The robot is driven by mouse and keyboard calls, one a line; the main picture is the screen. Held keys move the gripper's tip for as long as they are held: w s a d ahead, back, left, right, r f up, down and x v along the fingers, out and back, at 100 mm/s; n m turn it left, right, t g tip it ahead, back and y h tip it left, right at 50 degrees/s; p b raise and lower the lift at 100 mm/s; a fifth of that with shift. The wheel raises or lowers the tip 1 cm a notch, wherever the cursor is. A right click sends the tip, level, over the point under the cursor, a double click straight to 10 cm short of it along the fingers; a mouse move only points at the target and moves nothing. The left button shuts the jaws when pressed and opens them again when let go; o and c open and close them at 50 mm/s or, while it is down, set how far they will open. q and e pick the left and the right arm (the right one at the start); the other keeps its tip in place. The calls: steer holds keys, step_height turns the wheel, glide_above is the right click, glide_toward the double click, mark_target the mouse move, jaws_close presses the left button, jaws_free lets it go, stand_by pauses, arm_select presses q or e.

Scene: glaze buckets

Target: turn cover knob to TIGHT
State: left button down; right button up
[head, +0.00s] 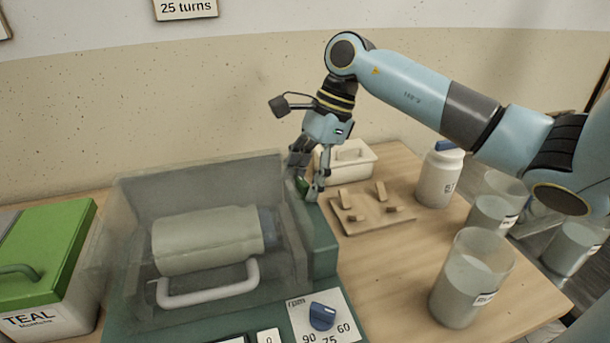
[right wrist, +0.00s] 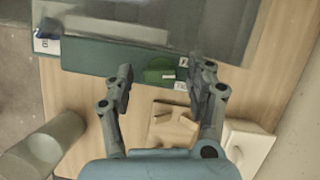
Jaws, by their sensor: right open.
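The cover knob (right wrist: 158,74) is green with a pale pointer mark. It sits on the dark green housing (right wrist: 105,60) at the side of the machine. Small white labels (right wrist: 183,62) lie beside it, too small to read. In the head view only a bit of the green knob (head: 303,187) shows behind my fingers. My right gripper (head: 307,190) points down at the knob, open. In the right wrist view its two fingers (right wrist: 160,82) stand on either side of the knob, with gaps between. I cannot tell whether the tips reach its height. My left gripper is not in view.
A clear cover (head: 130,215) encloses a pale jar lying on its side. A blue dial (head: 322,316) sits at the front. A wooden rack (head: 375,222), a cream box (head: 345,160), a white bottle (head: 440,178) and clear buckets (head: 470,280) stand right. A green-lidded TEAL bin (head: 45,250) stands left.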

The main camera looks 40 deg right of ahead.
steer(key=c, duration=1.1)
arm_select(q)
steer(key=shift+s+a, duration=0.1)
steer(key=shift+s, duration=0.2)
arm_select(e)
steer(key=shift+c, duration=0.2)
